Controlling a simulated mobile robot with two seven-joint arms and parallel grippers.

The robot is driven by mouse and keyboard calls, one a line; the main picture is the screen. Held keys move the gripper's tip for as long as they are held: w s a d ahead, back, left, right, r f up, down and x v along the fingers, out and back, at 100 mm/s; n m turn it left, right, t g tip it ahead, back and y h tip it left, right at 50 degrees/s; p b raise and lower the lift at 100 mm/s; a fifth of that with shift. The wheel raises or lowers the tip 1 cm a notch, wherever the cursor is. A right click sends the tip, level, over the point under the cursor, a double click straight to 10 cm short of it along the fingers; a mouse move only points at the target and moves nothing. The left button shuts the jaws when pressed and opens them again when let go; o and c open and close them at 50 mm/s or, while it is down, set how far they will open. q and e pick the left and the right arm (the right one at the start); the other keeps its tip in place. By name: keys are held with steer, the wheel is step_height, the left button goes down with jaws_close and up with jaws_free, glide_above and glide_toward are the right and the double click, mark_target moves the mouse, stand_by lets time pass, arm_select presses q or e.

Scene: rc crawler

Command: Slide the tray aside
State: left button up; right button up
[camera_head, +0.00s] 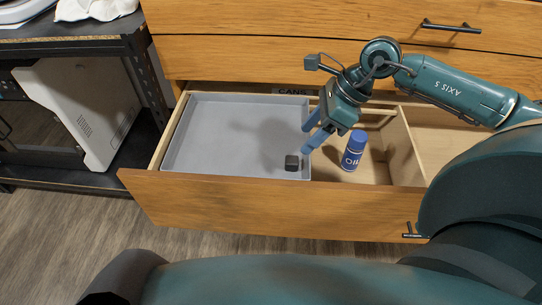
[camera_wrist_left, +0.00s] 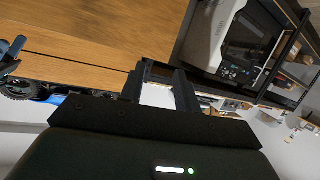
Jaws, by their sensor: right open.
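A grey, shallow tray (camera_head: 205,150) lies in the left part of an open wooden drawer (camera_head: 270,205) in the head view. A small dark block (camera_head: 292,162) shows at the tray's front right corner. My right gripper (camera_head: 308,138) is open, with its blue fingers at the tray's right edge. Whether they touch the tray I cannot tell. A blue and white oil can (camera_head: 354,150) stands upright in the drawer, right of the tray.
Bare drawer floor (camera_head: 385,165) shows around the can. Closed drawer fronts (camera_head: 300,55) rise behind, with a dark handle (camera_head: 452,26). A black shelf unit (camera_head: 140,75) holding a white panel-like object (camera_head: 85,105) stands at left.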

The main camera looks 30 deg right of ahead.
mark_target(293, 159)
steer(key=shift+h, duration=0.9)
steer(key=w+f, duration=0.1)
steer(key=f, duration=0.3)
steer(key=w+f, duration=0.1)
steer(key=f, duration=0.3)
steer(key=w+a+f+b, duration=0.1)
steer(key=f, duration=0.3)
steer(key=shift+w+a, duration=0.1)
steer(key=shift+w, duration=0.2)
steer(key=shift+c, duration=0.3)
jaws_close()
